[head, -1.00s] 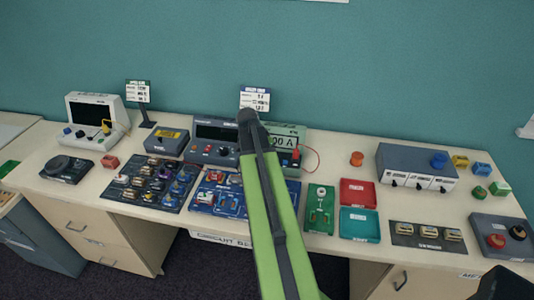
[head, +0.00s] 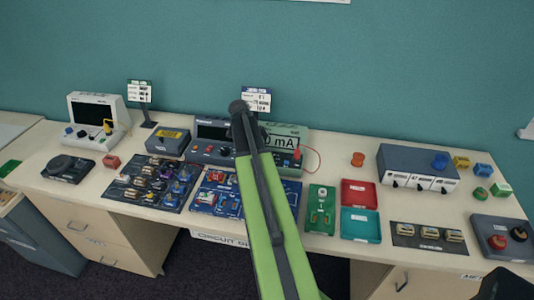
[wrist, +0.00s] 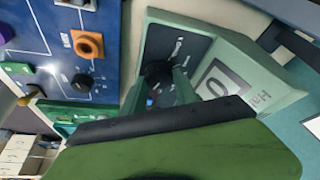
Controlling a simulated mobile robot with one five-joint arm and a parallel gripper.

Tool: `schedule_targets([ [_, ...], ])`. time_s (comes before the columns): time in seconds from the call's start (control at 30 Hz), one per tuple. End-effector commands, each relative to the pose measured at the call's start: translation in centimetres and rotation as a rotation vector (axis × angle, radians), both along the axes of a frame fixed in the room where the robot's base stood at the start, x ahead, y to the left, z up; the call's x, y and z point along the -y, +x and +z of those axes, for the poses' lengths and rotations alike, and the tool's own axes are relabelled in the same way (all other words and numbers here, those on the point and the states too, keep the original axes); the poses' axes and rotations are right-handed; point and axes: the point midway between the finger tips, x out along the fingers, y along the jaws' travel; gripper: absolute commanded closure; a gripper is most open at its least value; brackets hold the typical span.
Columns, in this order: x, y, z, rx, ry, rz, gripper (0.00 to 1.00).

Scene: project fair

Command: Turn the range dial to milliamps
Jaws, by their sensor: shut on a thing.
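The green meter (head: 292,131) stands at the back of the table, partly behind my arm in the head view. Its display (head: 281,141) ends in "mA"; the left part is hidden. In the wrist view the meter (wrist: 222,45) is tilted, with a dark panel of small white markings. The round black range dial (wrist: 156,72) sits on that panel. My gripper (wrist: 172,86) is shut on the dial, its fingers reaching over the panel. The lower part of the dial is hidden by the fingers, and its pointer is not clear. In the head view my arm hides the gripper.
A blue circuit board (head: 215,199) lies in front of the meter, left of my arm. A grey bench instrument (head: 212,152) stands to the left. A small green board (head: 320,209), a red tray (head: 359,193) and a teal tray (head: 360,225) lie to the right.

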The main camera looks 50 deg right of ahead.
Motion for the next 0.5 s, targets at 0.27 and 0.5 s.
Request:
schedule_targets([
  [0.27,0.07,0.27,0.0,0.006,-0.003,-0.013,1.0],
  [0.5,0.1,0.27,0.0,0.007,-0.003,-0.012,0.63],
])
